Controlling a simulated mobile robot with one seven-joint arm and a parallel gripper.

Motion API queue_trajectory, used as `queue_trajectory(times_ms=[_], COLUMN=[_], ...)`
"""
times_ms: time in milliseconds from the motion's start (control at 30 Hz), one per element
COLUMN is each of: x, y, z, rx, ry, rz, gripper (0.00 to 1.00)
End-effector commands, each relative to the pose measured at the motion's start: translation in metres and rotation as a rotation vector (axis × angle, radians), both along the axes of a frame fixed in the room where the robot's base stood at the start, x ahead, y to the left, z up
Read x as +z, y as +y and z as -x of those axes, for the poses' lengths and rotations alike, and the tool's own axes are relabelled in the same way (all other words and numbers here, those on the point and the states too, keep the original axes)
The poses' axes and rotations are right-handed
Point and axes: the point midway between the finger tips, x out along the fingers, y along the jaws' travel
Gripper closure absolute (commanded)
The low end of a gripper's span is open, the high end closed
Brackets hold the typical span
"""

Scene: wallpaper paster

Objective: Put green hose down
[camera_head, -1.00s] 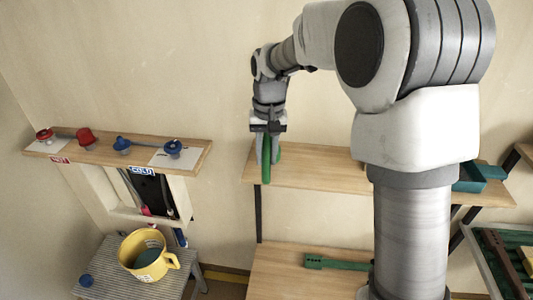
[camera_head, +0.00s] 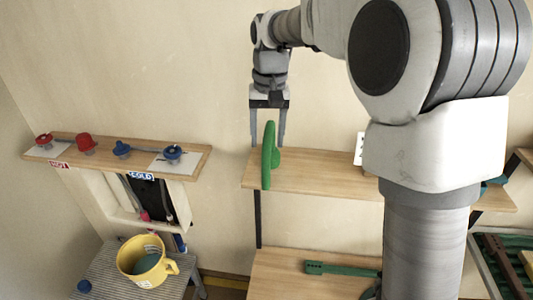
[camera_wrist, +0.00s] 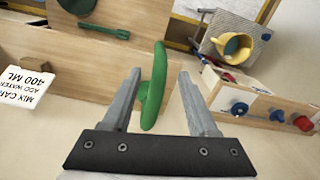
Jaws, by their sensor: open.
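The green hose (camera_head: 268,157) is a green curved piece that stands upright at the left end of the upper wooden shelf (camera_head: 320,177). My gripper (camera_head: 267,143) is open above it, pointing down, with its fingers spread on either side of the hose's upper part. In the wrist view the hose (camera_wrist: 155,85) shows between the two fingers of my gripper (camera_wrist: 159,75), with gaps on both sides. The hose's contact with the shelf is hard to make out.
A white card (camera_head: 360,149) stands on the shelf. To the left, a wooden ledge (camera_head: 190,157) carries red and blue valves. A yellow jug (camera_head: 143,262) stands on a grey slatted stand below. A green tool (camera_head: 340,269) lies on the lower shelf.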

Motion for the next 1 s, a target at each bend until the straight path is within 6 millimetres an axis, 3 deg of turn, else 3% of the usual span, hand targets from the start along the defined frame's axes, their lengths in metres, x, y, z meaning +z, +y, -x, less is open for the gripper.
queue_trajectory(times_ms=[200,567,767,1000], x=[0.038,0.055,0.074,0.083], y=[-0.001,-0.006,-0.029,-0.064], z=[0.0,0.007,0.046,0.114], rx=[0.0,0.0,0.001,0.002], ry=[-0.002,-0.013,-0.093,-0.221], rz=[-0.001,0.0,0.004,0.013], gripper=[0.41,0.41,0.41,0.41])
